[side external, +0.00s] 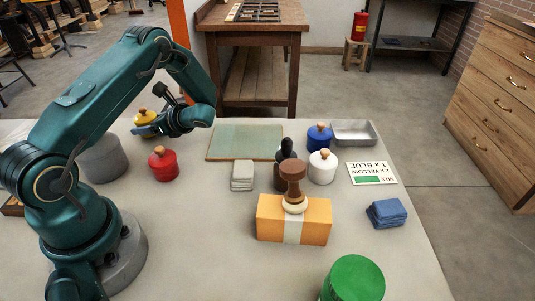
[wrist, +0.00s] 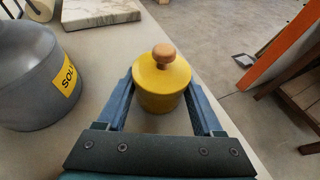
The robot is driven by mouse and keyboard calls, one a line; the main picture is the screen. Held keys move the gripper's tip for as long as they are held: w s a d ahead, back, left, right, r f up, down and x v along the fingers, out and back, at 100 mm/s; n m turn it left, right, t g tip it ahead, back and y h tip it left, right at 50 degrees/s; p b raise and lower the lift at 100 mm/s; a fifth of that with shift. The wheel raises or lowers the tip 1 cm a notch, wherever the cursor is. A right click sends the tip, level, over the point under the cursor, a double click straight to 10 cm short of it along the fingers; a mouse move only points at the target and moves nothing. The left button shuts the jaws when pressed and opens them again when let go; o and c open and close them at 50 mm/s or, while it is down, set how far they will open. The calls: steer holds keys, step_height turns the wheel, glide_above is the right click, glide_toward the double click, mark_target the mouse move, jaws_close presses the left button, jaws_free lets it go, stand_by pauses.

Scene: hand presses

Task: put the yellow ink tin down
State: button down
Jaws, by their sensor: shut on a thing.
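The yellow ink tin (wrist: 162,82) has a round wooden knob on its lid. It is upright between the two blue fingers of my gripper (wrist: 158,95), which is shut on it. In the side external view the yellow tin (side external: 144,118) is at the back left of the table, partly hidden by my gripper (side external: 150,129). I cannot tell whether its base touches the table.
A grey pot (wrist: 28,75) with a yellow label stands left of the tin.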

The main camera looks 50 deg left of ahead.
steer(key=shift+f, duration=0.15)
steer(key=shift+c, duration=0.2)
jaws_free()
steer(key=shift+f, duration=0.1)
